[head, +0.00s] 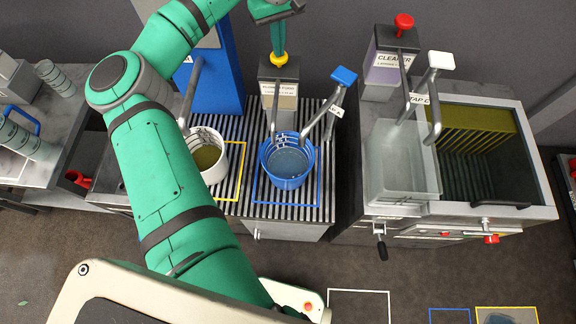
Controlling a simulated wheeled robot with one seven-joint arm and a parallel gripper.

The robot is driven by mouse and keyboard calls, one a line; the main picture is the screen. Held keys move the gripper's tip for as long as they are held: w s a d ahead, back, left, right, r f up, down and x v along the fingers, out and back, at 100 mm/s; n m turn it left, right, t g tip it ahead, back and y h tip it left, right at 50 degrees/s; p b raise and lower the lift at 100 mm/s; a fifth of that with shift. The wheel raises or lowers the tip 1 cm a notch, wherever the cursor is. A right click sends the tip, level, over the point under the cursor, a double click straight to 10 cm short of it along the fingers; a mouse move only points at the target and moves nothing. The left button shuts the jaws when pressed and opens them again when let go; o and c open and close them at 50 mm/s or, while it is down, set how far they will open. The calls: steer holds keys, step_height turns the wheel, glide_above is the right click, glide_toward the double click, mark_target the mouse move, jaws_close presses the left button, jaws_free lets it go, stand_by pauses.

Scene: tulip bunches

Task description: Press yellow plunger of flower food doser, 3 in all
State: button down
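The flower food doser (286,97) is a box with a pale label at the back of the slatted counter, left of the blue-handled tap. Its yellow plunger (279,60) is on top. My gripper (278,52) points straight down over the plunger, its fingers together in one narrow column and empty. The fingertips are at or just above the plunger; I cannot tell whether they touch. A blue bucket (288,179) with bluish liquid stands below the doser, inside a blue outline.
A white bucket (216,171) stands left, partly behind my arm. A blue-handled tap (343,77) leans over the blue bucket. Right are a cleaner doser with a red plunger (404,22), a white tap (441,61), a clear container (400,188) and a sink (527,195).

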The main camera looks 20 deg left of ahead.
steer(key=shift+f, duration=0.85)
steer(key=shift+r, duration=3.55)
